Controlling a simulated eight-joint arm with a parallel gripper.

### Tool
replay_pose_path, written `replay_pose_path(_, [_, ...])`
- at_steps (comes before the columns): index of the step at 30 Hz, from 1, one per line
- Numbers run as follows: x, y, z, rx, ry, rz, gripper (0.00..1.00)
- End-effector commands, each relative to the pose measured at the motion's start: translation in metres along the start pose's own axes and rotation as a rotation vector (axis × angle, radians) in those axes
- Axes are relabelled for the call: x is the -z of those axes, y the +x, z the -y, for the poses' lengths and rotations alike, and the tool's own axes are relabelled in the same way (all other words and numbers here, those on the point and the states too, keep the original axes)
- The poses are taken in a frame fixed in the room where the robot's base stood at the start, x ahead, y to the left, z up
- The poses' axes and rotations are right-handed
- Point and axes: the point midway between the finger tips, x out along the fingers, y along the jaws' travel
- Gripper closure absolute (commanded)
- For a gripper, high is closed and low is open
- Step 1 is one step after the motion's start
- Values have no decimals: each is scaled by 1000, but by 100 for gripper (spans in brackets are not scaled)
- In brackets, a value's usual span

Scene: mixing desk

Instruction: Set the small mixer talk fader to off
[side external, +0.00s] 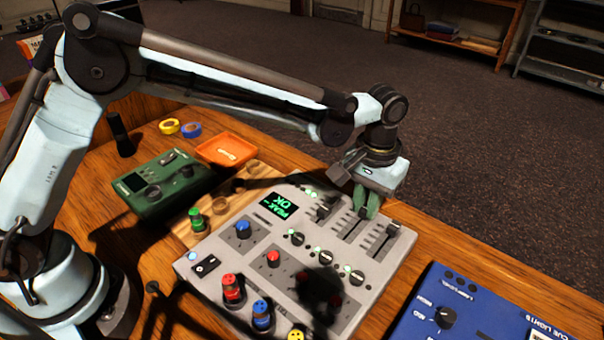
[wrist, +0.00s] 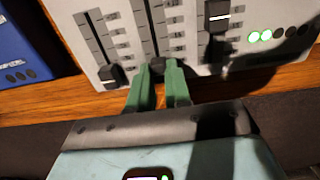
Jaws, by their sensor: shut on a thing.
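The grey mixer (side external: 215,265) lies on the wooden desk, with three faders along its far right part. My gripper (side external: 367,208) points down at the far end of the middle fader's slot (side external: 349,230). In the wrist view its green fingers (wrist: 157,82) are shut on the dark middle fader knob (wrist: 157,66), at the slot end nearest the panel edge. The left fader knob (wrist: 110,74) and the right fader knob (wrist: 218,20) stand free on either side. The fader labels cannot be read, so I cannot tell which is talk.
A blue cue lights box (side external: 410,320) stands to the right. A green device (side external: 155,190) and an orange tray (side external: 228,149) lie to the left. Red, blue and green knobs rise from or beside the grey mixer. The desk's far edge runs close behind my gripper.

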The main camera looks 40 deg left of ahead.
Motion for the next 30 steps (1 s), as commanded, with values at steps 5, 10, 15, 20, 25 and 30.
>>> replay_pose_path(5, [4, 0, 0, -3, -2, -13, 78])
replay_pose_path(10, [3, 0, 0, -3, -2, -10, 55])
replay_pose_path(15, [2, 0, 0, -2, -1, -9, 55])
replay_pose_path(20, [2, -4, 0, -2, -1, -8, 55])
replay_pose_path(25, [1, -26, 0, -2, -1, -8, 55])
replay_pose_path(30, [2, -60, 0, -2, -1, -8, 55])
